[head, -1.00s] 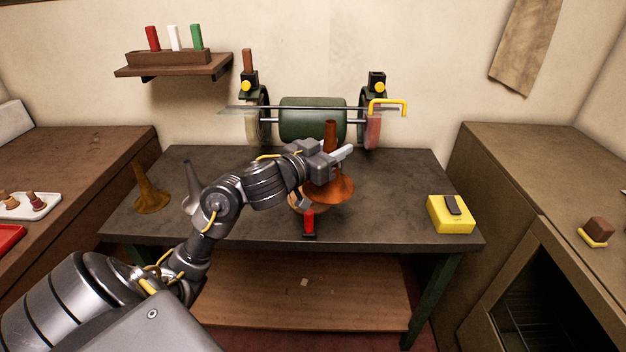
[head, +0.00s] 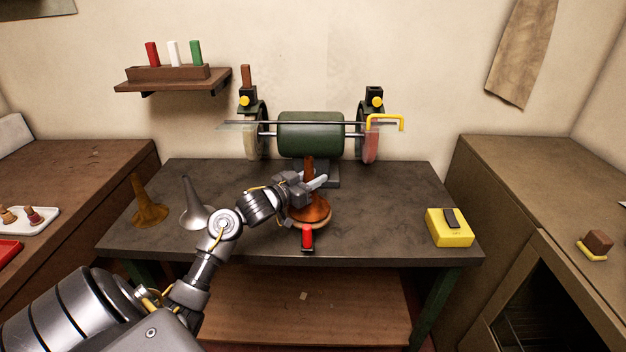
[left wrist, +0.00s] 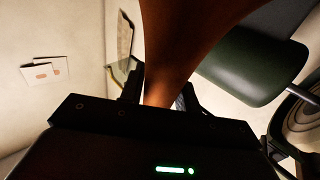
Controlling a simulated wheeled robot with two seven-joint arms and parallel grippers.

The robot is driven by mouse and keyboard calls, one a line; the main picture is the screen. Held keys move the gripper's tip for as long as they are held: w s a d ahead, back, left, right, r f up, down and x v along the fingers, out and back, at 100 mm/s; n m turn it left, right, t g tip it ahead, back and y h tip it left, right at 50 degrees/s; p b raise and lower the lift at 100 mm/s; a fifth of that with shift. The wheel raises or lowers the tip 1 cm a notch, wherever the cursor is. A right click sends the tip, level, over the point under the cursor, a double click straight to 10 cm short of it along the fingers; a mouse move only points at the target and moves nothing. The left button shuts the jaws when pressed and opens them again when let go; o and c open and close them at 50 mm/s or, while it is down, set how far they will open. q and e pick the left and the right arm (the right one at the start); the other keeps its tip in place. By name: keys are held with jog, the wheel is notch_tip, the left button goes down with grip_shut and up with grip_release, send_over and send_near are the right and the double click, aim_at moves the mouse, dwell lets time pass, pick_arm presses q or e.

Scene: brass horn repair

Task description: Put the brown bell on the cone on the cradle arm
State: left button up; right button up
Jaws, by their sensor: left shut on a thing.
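The brown bell (head: 316,209) is a copper-brown flared horn piece, upright with its wide rim down and its narrow stem up. My left gripper (head: 311,184) is shut on its stem. The bell's brown body also fills the upper middle of the left wrist view (left wrist: 182,45). Just below the rim shows a light wooden round piece (head: 318,227), with a red-handled part (head: 307,236) in front of it at the table's front. The cone is hidden under the bell. I cannot tell whether the bell touches the wooden piece. My right gripper is not in view.
A green grinding machine (head: 312,134) with two wheels stands behind the bell. A dull yellow-brown bell (head: 150,211) and a silver bell (head: 192,205) stand left on the dark table (head: 390,210). A yellow box (head: 449,229) lies at the right. The table between is clear.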

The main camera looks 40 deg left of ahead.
pick_arm(q)
jog(key=shift+f, duration=0.5)
jog(key=shift+f, duration=0.2)
jog(key=o, duration=1.1)
jog(key=shift+c, duration=0.2)
jog(key=shift+r, duration=0.1)
